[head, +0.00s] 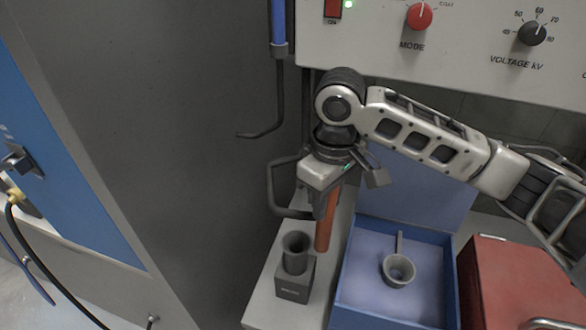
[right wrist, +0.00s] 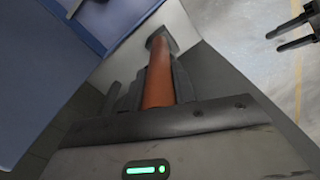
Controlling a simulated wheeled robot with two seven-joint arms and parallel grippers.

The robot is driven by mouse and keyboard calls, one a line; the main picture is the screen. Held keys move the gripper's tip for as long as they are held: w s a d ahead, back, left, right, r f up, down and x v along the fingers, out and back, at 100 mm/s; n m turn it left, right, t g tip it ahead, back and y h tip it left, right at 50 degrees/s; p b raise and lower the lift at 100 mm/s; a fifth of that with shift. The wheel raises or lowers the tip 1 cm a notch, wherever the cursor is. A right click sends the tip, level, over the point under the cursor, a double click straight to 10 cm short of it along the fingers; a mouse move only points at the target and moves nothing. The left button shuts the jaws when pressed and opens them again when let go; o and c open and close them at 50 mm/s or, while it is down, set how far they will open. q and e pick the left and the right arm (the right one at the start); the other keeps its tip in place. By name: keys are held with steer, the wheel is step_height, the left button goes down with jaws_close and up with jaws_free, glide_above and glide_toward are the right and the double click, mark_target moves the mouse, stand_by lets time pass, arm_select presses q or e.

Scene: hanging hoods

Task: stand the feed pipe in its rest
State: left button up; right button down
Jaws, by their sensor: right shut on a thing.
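The orange-brown feed pipe (head: 324,225) is in my right gripper (head: 325,202), which is shut on its upper part. The pipe points down, close to upright, with its lower end right of and behind the rest in the head view. The rest (head: 293,285) is a dark block with a flared cup on top, and its cup looks empty. In the right wrist view the pipe (right wrist: 159,75) runs away from the jaws toward a dark square shape that looks like the rest (right wrist: 160,42). Two dark, parted fingers at the upper right look like my left gripper (right wrist: 293,35).
A blue tray (head: 345,285) with a small grey long-handled cup (head: 398,270) stands right of the rest. A red box (head: 515,280) is further right. A grey panel (head: 180,130) rises at left, and a control panel (head: 460,45) hangs above.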

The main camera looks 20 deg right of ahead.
arm_select(q)
steer(key=shift+s+d+f, duration=0.15)
steer(key=shift+s+f, duration=0.1)
steer(key=shift+s, duration=0.6)
arm_select(e)
steer(key=w+a+f+n, duration=0.1)
steer(key=w+n, duration=0.1)
steer(key=n, duration=0.7)
steer(key=w+a+f+n, duration=0.2)
steer(key=w+n, duration=0.1)
steer(key=n, duration=0.7)
steer(key=shift+w+a+f, duration=0.3)
arm_select(q)
steer(key=shift+f, duration=0.1)
steer(key=shift+r+p, duration=0.5)
steer(key=shift+r, duration=0.1)
steer(key=shift+r, duration=0.2)
